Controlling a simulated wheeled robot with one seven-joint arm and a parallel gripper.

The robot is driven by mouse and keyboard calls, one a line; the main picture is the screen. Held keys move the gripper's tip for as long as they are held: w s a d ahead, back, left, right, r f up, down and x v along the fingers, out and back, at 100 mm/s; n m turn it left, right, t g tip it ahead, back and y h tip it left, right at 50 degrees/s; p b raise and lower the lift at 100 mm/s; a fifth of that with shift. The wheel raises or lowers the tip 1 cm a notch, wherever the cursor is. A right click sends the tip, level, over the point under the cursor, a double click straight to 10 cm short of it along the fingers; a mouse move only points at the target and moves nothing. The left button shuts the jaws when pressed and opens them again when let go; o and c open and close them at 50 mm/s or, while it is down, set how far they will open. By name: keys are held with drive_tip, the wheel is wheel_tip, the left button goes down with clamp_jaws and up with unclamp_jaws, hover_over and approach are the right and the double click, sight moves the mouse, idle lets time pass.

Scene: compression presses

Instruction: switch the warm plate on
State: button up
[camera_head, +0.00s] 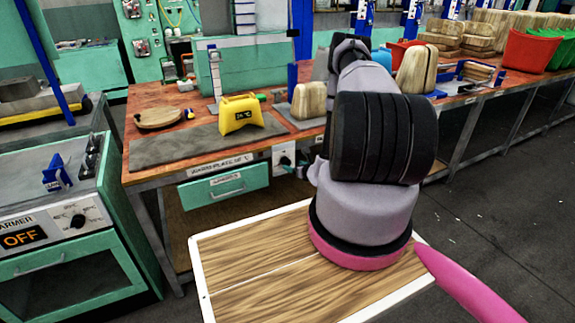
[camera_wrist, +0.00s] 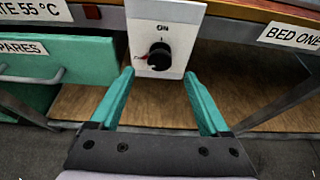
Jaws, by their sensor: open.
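The warm plate (camera_head: 190,145) looks like a flat dark grey slab on the workbench, above a label that partly reads "PLATE 55 °C". A white switch panel (camera_wrist: 184,28) on the bench front carries a round black knob (camera_wrist: 159,57). "ON" is printed above the knob; its red mark points left, towards small red lettering I cannot read. The knob also shows in the head view (camera_head: 285,160). My gripper (camera_wrist: 159,75) is open and empty, its teal fingers on either side of and below the knob; contact is not visible.
A teal spares drawer (camera_wrist: 85,70) is left of the panel; a "BED ONE" label (camera_wrist: 292,36) is to the right. A separate warmer (camera_head: 60,225) at far left reads "OFF". Below the bench is an open shelf.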

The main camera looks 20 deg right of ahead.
sight(287, 163)
drive_tip(key=x, duration=0.6)
drive_tip(key=shift+w+f, duration=0.2)
drive_tip(key=shift+w, duration=0.15)
clamp_jaws()
